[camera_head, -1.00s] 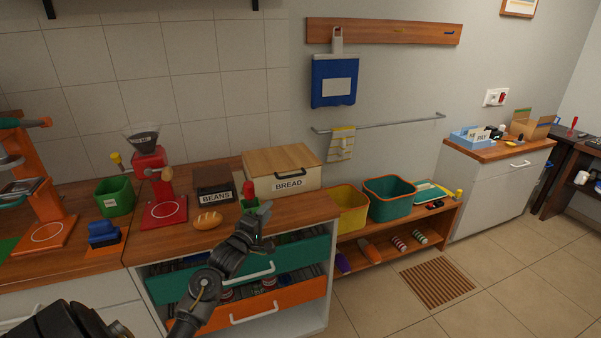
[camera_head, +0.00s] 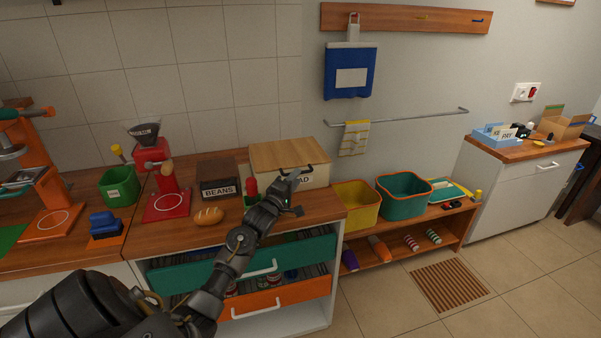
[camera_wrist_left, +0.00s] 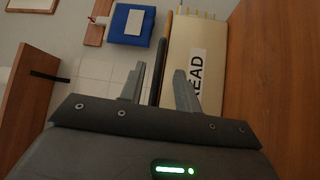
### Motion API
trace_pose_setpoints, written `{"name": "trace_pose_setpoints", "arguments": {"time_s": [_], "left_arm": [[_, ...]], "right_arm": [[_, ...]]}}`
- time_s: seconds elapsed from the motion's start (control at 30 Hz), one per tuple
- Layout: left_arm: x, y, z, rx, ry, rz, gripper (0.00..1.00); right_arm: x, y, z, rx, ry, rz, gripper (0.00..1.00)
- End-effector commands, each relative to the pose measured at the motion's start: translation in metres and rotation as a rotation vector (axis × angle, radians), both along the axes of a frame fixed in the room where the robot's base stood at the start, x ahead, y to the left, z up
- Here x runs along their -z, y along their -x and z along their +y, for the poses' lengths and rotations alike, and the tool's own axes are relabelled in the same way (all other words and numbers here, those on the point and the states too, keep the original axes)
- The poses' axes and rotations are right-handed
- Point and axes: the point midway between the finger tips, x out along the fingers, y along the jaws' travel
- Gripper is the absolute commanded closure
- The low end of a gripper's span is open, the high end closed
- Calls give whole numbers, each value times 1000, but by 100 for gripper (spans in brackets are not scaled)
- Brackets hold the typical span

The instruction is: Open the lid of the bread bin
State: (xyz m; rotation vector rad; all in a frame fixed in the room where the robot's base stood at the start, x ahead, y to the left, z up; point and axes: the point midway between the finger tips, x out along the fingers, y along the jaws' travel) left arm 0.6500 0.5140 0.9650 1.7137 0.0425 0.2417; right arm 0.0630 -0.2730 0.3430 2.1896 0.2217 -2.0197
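The bread bin (camera_head: 318,178) stands at the back of the wooden counter, with a cream body and a wooden lid (camera_head: 285,154) that is shut. Its dark handle (camera_head: 297,168) is at the lid's front edge. My left gripper (camera_head: 290,182) is in front of the bin and hides part of the BREAD label. In the left wrist view, the left gripper (camera_wrist_left: 158,84) is open, and the dark handle (camera_wrist_left: 158,66) shows between its two fingers. I cannot tell whether either finger touches it. My right gripper is not in view.
A BEANS box (camera_head: 218,182), a bread loaf (camera_head: 208,216) and a red-topped item (camera_head: 251,189) are left of the bin. Yellow (camera_head: 356,205) and teal (camera_head: 404,195) containers stand to the right. Two drawers are pulled out below the counter.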

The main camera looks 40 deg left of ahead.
Motion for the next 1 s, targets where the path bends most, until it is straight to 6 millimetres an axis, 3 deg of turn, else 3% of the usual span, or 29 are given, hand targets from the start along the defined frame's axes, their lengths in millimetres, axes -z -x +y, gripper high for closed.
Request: {"name": "trace_pose_setpoints", "arguments": {"time_s": [0.23, 0.63, 0.87, 1.0], "left_arm": [[-6, -31, 6, -2, -1, -1, 67], [-5, -38, 7, -1, -2, 0, 67], [-5, -38, 7, -1, -1, 0, 98], [-5, -38, 7, -1, -1, 0, 100]], "right_arm": [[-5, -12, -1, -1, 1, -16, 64], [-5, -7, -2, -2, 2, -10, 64], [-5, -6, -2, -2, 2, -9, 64], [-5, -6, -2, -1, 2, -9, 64]]}}
